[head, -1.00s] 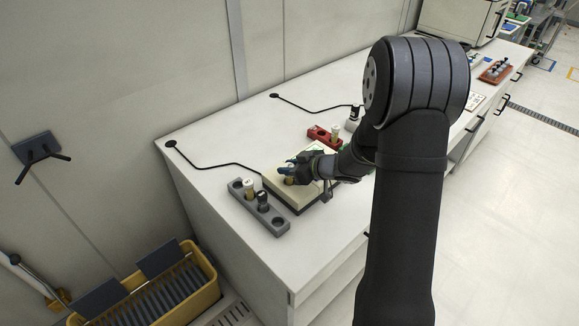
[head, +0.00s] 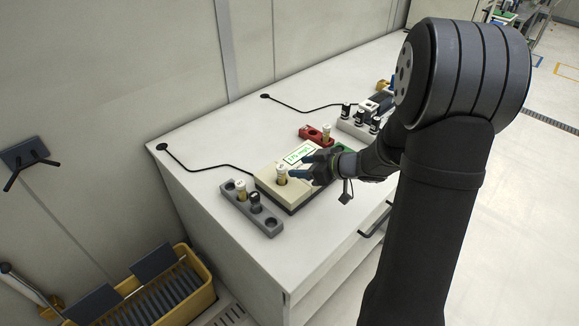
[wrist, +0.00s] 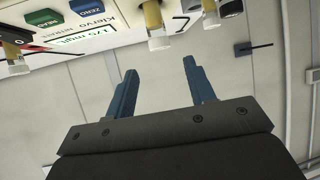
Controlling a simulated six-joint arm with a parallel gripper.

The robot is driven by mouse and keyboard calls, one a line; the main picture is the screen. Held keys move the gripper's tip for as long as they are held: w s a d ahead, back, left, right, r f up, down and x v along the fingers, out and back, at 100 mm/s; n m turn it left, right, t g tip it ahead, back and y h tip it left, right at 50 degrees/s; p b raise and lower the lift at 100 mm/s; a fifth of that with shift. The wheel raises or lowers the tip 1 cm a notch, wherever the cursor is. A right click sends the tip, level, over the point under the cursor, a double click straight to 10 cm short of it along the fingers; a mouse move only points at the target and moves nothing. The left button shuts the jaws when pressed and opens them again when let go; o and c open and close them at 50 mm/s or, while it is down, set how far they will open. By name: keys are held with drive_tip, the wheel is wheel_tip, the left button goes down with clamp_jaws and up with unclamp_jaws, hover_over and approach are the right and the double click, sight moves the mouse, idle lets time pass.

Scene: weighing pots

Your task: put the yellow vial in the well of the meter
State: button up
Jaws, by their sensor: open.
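The yellow vial (head: 281,177), with a white cap and a yellowish body, stands upright in the well of the cream meter (head: 291,203). The meter's green-lettered display (head: 299,153) shows a reading. My gripper (head: 306,173) is open and empty, just right of the vial and apart from it. In the wrist view the open blue fingers (wrist: 160,68) point toward the vial (wrist: 154,17), with its cap (wrist: 160,43) just beyond the fingertips. The vial's lower end is hidden inside the well.
A grey rack (head: 268,225) left of the meter holds a white-capped vial (head: 241,191) and a black-capped vial (head: 255,202). A red holder (head: 311,135) behind the meter carries another white-capped vial (head: 326,133). Black-topped items (head: 375,124) stand farther back. A black cable lies on the bench.

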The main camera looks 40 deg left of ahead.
sight(281, 166)
drive_tip(key=shift+v, duration=1.65)
drive_tip(key=x, duration=1.2)
drive_tip(key=shift+a+f, duration=0.1)
drive_tip(key=shift+f, duration=0.25)
wheel_tip(281, 166, up, 3)
drive_tip(key=shift+f, duration=0.1)
drive_tip(key=shift+r, duration=0.65)
